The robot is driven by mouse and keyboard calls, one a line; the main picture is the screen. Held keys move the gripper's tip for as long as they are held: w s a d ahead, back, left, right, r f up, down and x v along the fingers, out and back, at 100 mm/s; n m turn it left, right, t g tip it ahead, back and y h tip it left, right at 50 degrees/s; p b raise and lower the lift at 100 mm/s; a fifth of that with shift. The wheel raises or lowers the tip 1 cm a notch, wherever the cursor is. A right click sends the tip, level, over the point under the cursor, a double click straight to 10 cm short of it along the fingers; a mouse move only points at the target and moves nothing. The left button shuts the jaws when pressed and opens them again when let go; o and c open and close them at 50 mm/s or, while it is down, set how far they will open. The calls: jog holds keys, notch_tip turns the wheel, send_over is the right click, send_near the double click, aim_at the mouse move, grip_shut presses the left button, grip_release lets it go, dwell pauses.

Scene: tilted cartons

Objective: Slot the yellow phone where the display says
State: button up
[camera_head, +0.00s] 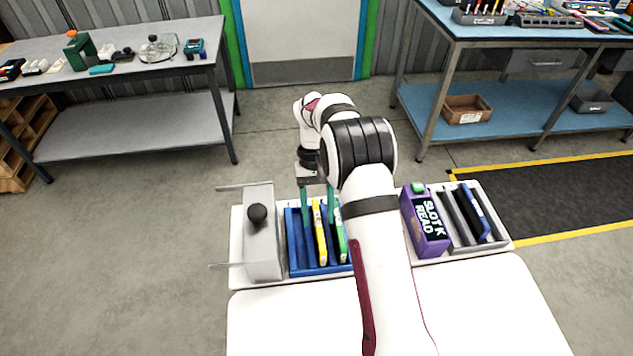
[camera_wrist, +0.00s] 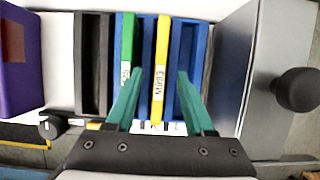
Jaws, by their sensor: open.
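The yellow phone (camera_head: 320,236) stands on edge in a blue rack (camera_head: 293,272), beside a green phone (camera_head: 340,240). My gripper (camera_head: 321,226) is over the rack, pointing down. In the wrist view its teal fingers (camera_wrist: 160,74) are open, one on each side of the yellow phone (camera_wrist: 162,55), with gaps between. The green phone (camera_wrist: 127,50) is left of the fingers there. The purple display (camera_head: 426,222) reads "SLOT K READ". A label strip (camera_wrist: 160,127) below the rack carries small letters, partly covered; a K seems to show. My arm hides part of the rack's right side.
A grey box with a black knob (camera_head: 257,213) and protruding rods stands close left of the blue rack. Right of the display is a dark rack (camera_head: 458,222) holding a blue-and-black phone (camera_head: 477,212). The white table front (camera_head: 480,305) is clear.

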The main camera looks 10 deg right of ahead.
jog(key=v, duration=1.3)
jog(key=shift+s, duration=0.1)
jog(key=s+d+r+m+t, duration=0.2)
jog(key=s+r, duration=0.8)
jog(key=s, duration=0.6)
jog(key=s+a+f+m+t+y, duration=0.1)
jog(key=s+f, duration=0.2)
jog(key=s, duration=0.6)
jog(key=s+a+f+m+t, duration=0.1)
jog(key=s+f, duration=0.3)
jog(key=s, duration=0.5)
jog(key=shift+m+y, duration=0.4)
jog(key=shift+m, duration=0.4)
jog(key=shift+s+f, duration=0.1)
jog(key=shift+f, duration=0.05)
